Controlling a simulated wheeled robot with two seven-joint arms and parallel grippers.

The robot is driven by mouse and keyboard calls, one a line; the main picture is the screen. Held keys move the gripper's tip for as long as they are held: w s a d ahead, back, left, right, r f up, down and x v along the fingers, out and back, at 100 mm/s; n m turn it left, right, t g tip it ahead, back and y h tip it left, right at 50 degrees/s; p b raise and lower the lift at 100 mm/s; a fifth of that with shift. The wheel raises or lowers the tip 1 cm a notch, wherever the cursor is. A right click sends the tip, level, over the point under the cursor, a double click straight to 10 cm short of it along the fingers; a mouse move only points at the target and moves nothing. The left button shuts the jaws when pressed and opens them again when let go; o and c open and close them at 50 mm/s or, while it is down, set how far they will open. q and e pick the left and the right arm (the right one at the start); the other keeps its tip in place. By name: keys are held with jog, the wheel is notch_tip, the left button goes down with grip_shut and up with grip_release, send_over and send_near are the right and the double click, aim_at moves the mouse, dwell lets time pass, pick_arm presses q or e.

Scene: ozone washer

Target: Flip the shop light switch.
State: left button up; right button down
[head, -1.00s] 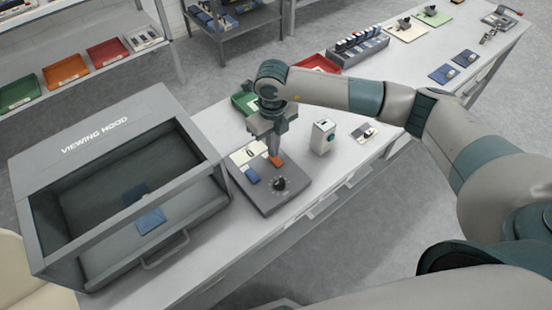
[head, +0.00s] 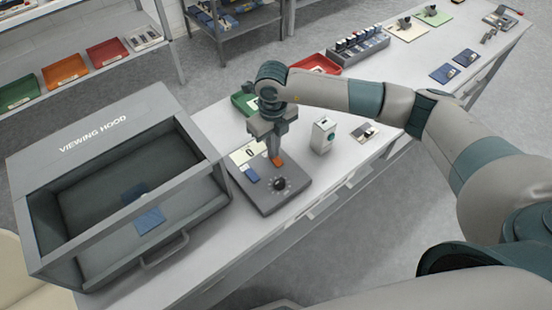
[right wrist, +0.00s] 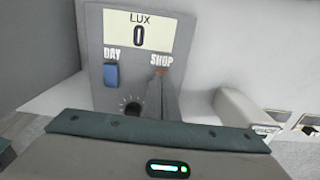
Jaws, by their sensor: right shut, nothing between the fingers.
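The grey control box (head: 262,199) lies on the bench, with a display that reads LUX 0 in the right wrist view (right wrist: 138,36). The shop switch (head: 277,162) is orange and sits under the SHOP label; my gripper hides most of it in the right wrist view. The blue day switch (head: 252,174) is to its left, also clear in the right wrist view (right wrist: 112,75). My right gripper (head: 275,153) is shut and empty, pointing down with its tips at the shop switch. I cannot tell whether they touch it. My left gripper is out of view.
A black dial (head: 279,184) is on the box near the fingers. A white device (head: 323,137) stands close on the right. The viewing hood (head: 115,195) is on the left, and a green tray (head: 241,104) is behind the gripper.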

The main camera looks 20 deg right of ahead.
jog(key=shift+f, duration=0.3)
jog(key=shift+r, duration=0.1)
notch_tip(320, 180, up, 7)
jog(key=p, duration=0.2)
jog(key=shift+p, duration=0.3)
dwell(0.7)
dwell(0.5)
